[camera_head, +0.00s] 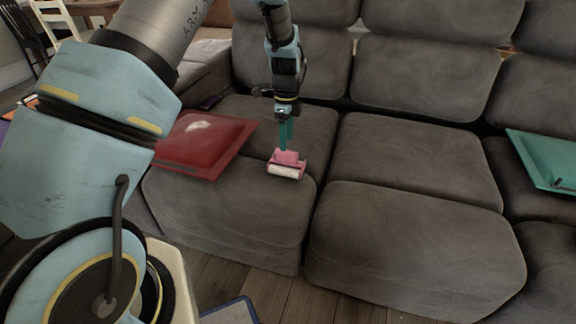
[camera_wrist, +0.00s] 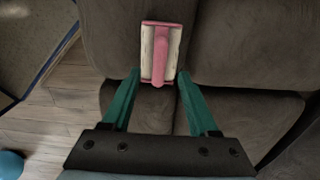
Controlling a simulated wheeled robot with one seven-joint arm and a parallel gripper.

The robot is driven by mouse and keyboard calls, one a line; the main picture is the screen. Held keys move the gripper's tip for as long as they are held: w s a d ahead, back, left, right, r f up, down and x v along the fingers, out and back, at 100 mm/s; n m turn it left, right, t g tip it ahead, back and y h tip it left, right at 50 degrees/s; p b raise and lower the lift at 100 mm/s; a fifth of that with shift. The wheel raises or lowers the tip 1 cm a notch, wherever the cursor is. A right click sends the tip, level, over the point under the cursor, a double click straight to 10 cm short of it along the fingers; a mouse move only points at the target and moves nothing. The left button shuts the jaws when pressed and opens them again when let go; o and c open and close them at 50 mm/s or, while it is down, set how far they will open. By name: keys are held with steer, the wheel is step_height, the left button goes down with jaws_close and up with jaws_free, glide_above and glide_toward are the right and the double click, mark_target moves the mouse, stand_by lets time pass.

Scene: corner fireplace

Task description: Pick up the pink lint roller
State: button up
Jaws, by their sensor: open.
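The pink lint roller (camera_head: 287,165), with a white roll, lies on the left seat of a grey sofa. In the wrist view, the lint roller (camera_wrist: 161,53) lies with its pink handle pointing toward my gripper. My gripper (camera_head: 284,150) points down at the lint roller from above and behind it. In the wrist view its two green fingers (camera_wrist: 158,72) are spread apart, one on each side of the handle's end. Nothing is held between them. I cannot tell from the pictures how high the fingertips are above the seat.
The grey sofa (camera_head: 415,165) has upright back cushions behind my gripper. A red cushion or tray-like item (camera_head: 203,143) lies left of the lint roller, and a teal one (camera_head: 550,160) lies far right. A small dark object (camera_head: 209,102) is near the left armrest. The middle seat is clear.

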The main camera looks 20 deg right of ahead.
mark_target(287, 151)
steer(key=shift+f, duration=2.7)
jaws_close()
